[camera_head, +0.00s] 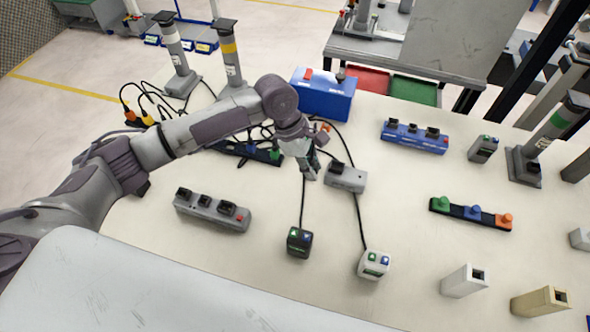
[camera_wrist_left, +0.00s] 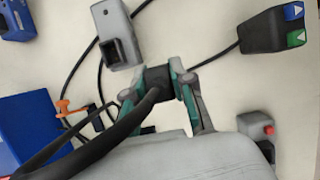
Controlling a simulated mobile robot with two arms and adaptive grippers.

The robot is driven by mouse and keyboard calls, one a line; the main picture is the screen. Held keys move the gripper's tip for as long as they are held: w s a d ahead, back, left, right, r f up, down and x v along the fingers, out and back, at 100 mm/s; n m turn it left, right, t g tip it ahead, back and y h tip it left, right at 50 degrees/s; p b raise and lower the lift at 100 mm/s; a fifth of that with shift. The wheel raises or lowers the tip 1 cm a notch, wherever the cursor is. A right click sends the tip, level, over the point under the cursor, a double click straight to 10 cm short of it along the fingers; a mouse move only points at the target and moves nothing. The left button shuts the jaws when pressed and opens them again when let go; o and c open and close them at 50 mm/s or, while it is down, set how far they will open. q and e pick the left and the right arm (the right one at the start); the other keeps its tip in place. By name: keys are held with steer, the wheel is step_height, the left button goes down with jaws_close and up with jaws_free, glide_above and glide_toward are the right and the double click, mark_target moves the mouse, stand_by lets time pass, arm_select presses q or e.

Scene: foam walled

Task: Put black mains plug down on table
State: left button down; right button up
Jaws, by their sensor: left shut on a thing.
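My left gripper (camera_head: 309,168) is over the middle of the table (camera_head: 400,215). In the left wrist view its two green-and-grey fingers (camera_wrist_left: 160,88) are shut on a black mains plug (camera_wrist_left: 157,75). A thick black cable runs from the plug toward the lower left of that view. In the head view the gripper mostly hides the plug. The grey socket box (camera_head: 346,178) is just right of the gripper, and it also shows in the left wrist view (camera_wrist_left: 118,38). I cannot tell whether the plug touches the table. My right gripper is not in view.
A blue case (camera_head: 323,95) stands behind the gripper, with tangled cables to its left. A black button box (camera_head: 299,242) and a white one (camera_head: 373,264) stand in front. A grey socket strip (camera_head: 212,209) lies left. Bare table shows between the grey strip and the black box.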

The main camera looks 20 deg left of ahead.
arm_select(q)
steer(key=a+f, duration=0.1)
steer(key=w+a+f, duration=0.1)
steer(key=a, duration=0.1)
steer(key=a+f, duration=0.1)
steer(key=a, duration=0.1)
steer(key=shift+w, duration=0.2)
steer(key=shift+w+a+f+p, duration=0.1)
steer(key=shift+a+f+p, duration=0.2)
steer(key=shift+a+f, duration=0.1)
step_height(320, 180, down, 3)
steer(key=shift+f, duration=0.4)
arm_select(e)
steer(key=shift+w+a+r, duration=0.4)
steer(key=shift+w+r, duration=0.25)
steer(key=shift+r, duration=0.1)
arm_select(q)
steer(key=shift+f+p, duration=0.1)
steer(key=shift+p, duration=0.2)
steer(key=c, duration=1)
jaws_free()
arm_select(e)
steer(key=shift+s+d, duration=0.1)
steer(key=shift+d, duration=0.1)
